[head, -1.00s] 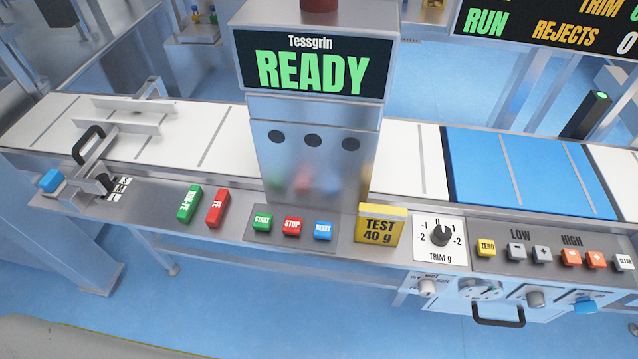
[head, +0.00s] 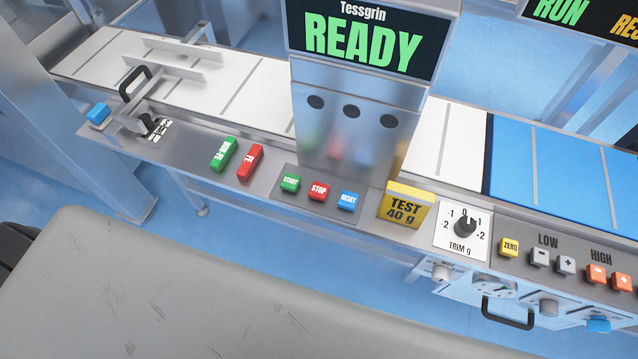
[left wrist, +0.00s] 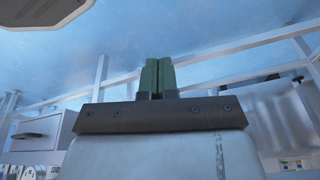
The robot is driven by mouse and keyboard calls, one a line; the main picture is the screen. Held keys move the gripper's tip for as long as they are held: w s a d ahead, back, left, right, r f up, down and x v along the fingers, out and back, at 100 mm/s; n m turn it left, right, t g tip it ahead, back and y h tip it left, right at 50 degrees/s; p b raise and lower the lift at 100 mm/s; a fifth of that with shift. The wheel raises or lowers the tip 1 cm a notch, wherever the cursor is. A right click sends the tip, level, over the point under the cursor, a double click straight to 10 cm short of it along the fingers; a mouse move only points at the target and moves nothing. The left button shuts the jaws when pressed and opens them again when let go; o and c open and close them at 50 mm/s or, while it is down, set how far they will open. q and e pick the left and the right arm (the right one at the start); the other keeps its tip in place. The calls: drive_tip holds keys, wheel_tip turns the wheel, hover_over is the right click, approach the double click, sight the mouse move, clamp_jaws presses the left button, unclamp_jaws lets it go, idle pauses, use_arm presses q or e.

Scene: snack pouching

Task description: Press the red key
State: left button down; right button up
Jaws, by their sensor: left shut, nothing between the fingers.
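A red oblong key (head: 250,162) with white lettering stands on the sloped grey panel, right beside a green oblong key (head: 223,154). A smaller red STOP button (head: 318,191) sits farther right, between the green START button (head: 290,183) and the blue RESET button (head: 347,200). Neither gripper shows in the head view. In the left wrist view my left gripper (left wrist: 158,64) is shut and empty, its two green fingers together. Blue floor and metal frame bars lie beyond it there, and no red key shows.
A machine housing with a READY screen (head: 363,40) rises behind the buttons. A yellow TEST 40 g block (head: 406,204) and a trim dial (head: 465,227) stand to the right. A white belt (head: 200,90) with metal guide rails runs behind the panel.

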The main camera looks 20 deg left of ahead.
use_arm(q)
drive_tip(key=w+d+r+m+t+h+p, duration=0.1)
drive_tip(key=w+d+r, duration=0.1)
drive_tip(key=w+r, duration=0.45)
drive_tip(key=w+d+r+m+t+p, duration=0.15)
drive_tip(key=w+r, duration=0.25)
drive_tip(key=r, duration=0.5)
wheel_tip(320, 180, up, 26)
drive_tip(key=m+h+p, duration=0.2)
drive_tip(key=m+h, duration=0.4)
drive_tip(key=m, duration=0.8)
hover_over(319, 191)
drive_tip(key=shift+s+g, duration=0.1)
drive_tip(key=shift+g, duration=0.15)
wheel_tip(319, 191, down, 8)
drive_tip(key=b, duration=0.7)
drive_tip(key=shift+r, duration=0.15)
drive_tip(key=shift+f+b, duration=0.4)
drive_tip(key=shift+f, duration=0.15)
